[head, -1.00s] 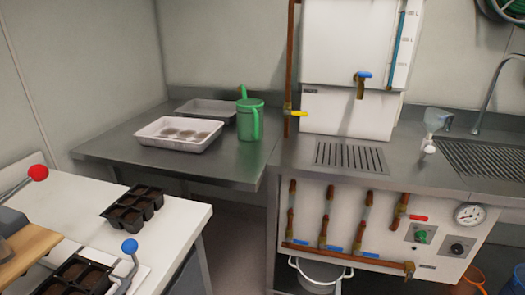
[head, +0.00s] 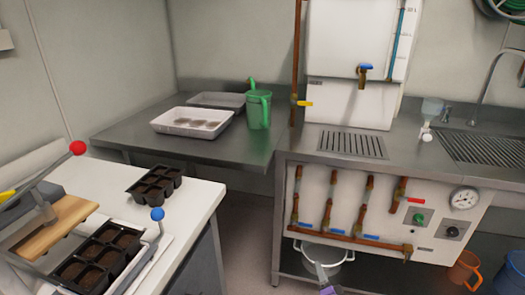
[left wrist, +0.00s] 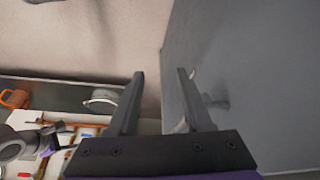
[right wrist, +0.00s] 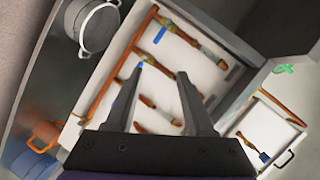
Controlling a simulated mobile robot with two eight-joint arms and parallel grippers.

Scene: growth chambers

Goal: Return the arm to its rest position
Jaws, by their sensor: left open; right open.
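My right gripper (head: 321,268) shows small at the bottom of the head view, in front of the white pot under the pipe panel. In the right wrist view its two fingers (right wrist: 161,70) are apart with nothing between them. The pipe panel (right wrist: 180,65) lies beyond them. My left gripper is not visible in the head view. In the left wrist view its fingers (left wrist: 160,73) are apart and empty, with the floor and a large grey surface (left wrist: 240,80) beyond. The grey surface is close to the right finger; whether they touch cannot be told.
A white bench (head: 200,200) with black seedling trays (head: 154,184) stands at left. Behind it, a steel table (head: 115,137) carries a white tray (head: 160,122) and green jug (head: 258,110). The white pot (head: 345,262) stands below the panel. Orange (head: 464,267) and blue buckets (head: 511,276) stand right.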

